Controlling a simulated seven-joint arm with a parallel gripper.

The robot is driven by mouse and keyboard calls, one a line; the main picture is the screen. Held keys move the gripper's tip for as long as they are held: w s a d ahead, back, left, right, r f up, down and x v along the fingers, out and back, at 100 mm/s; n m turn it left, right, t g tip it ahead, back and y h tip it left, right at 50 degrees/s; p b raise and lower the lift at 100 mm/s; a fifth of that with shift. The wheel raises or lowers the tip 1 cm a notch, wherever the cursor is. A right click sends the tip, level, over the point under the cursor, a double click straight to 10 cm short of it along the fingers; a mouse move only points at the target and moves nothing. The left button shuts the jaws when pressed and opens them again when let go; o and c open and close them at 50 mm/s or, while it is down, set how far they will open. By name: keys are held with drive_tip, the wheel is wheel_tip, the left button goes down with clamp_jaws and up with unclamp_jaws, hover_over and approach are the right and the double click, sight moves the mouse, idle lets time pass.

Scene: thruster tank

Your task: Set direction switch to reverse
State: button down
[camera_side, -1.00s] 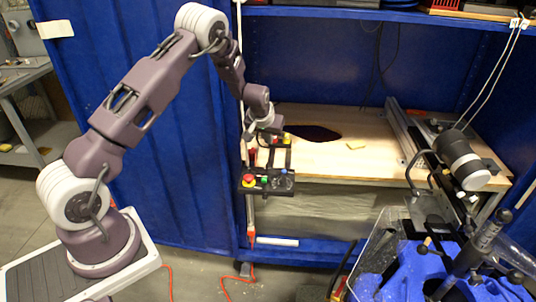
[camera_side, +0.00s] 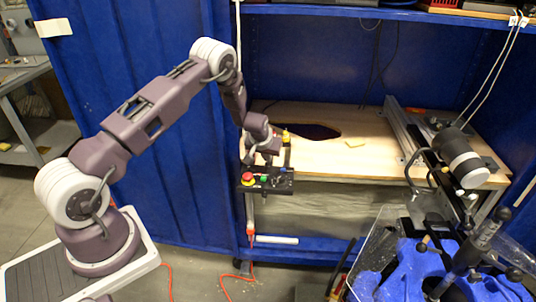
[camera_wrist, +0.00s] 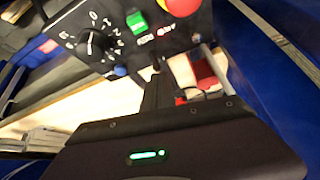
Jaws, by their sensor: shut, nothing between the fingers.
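The control panel (camera_side: 266,187) is a black box on the front of the workbench. In the wrist view its black face (camera_wrist: 65,22) shows at the top. On it are a black numbered dial (camera_wrist: 92,42), a green switch (camera_wrist: 137,24), a red stop button (camera_wrist: 183,5) and a small blue part (camera_wrist: 121,71). I cannot tell which control is the direction switch or read its position. My gripper (camera_side: 266,162) is shut and empty, just above the panel. In the wrist view the gripper's dark fingers (camera_wrist: 158,72) point at the panel below the green switch. I cannot tell whether they touch it.
A motor with a white end (camera_side: 465,160) stands at the right. A blue cabinet wall (camera_side: 160,60) is at the left.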

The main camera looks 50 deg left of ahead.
drive_tip(key=shift+s+d+r+t+y, duration=0.1)
drive_tip(key=shift+s+d+t+y, duration=0.15)
drive_tip(key=shift+t+y, duration=0.3)
drive_tip(key=shift+s+d+r+t+y, duration=0.1)
drive_tip(key=shift+s+d+t+y, duration=0.15)
drive_tip(key=shift+t+y, duration=0.25)
idle(0.4)
drive_tip(key=shift+s+d+f, duration=0.1)
drive_tip(key=shift+s+d, duration=0.15)
drive_tip(key=shift+s, duration=0.1)
drive_tip(key=shift+w+a+f, duration=0.2)
drive_tip(key=shift+w+a, duration=0.3)
drive_tip(key=shift+w, duration=0.1)
